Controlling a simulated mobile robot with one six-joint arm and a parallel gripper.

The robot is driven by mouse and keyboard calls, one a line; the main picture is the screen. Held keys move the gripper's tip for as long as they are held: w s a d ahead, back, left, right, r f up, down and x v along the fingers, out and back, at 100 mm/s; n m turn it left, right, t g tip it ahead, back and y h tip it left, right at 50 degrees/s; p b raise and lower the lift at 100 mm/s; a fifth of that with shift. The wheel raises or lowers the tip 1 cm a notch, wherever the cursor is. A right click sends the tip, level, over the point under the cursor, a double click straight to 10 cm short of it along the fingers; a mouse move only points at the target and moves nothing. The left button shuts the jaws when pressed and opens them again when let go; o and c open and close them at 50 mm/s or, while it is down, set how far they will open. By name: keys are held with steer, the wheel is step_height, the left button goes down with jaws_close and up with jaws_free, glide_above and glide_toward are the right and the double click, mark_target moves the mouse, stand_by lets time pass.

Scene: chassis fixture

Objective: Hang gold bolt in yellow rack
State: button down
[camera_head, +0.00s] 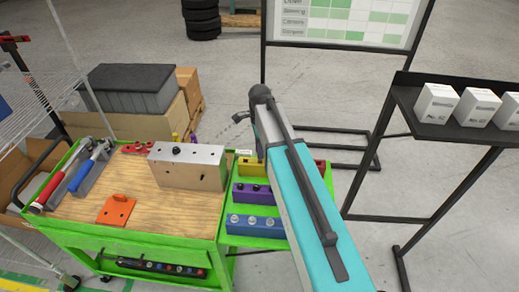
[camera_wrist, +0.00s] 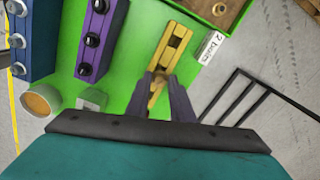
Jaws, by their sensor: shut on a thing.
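The yellow rack (camera_wrist: 170,42) is a narrow block with dark square openings on the green cart top, in the upper middle of the wrist view. In the head view the yellow rack (camera_head: 247,166) shows partly behind my arm. My gripper (camera_wrist: 162,82) is shut on the gold bolt (camera_wrist: 154,94), which shows between the fingers just below the rack's near end in the wrist view. Whether the bolt touches the rack cannot be told. In the head view my gripper (camera_head: 240,117) is small above the cart, and the bolt is not clear.
A purple rack (camera_head: 268,198) and a blue rack (camera_head: 266,229) with bolts stand beside the yellow one. A metal block (camera_head: 190,172) sits on the wooden top. A white label (camera_wrist: 210,46) and a dark stand frame (camera_wrist: 250,95) are at right.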

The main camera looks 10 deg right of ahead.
steer(key=shift+f, duration=0.25)
steer(key=shift+f+b, duration=0.3)
steer(key=shift+f+b, duration=0.55)
steer(key=shift+f, duration=0.7)
steer(key=c, duration=1.5)
jaws_free()
steer(key=shift+o, duration=0.2)
steer(key=shift+r+p, duration=2.55)
steer(key=shift+r, duration=1.95)
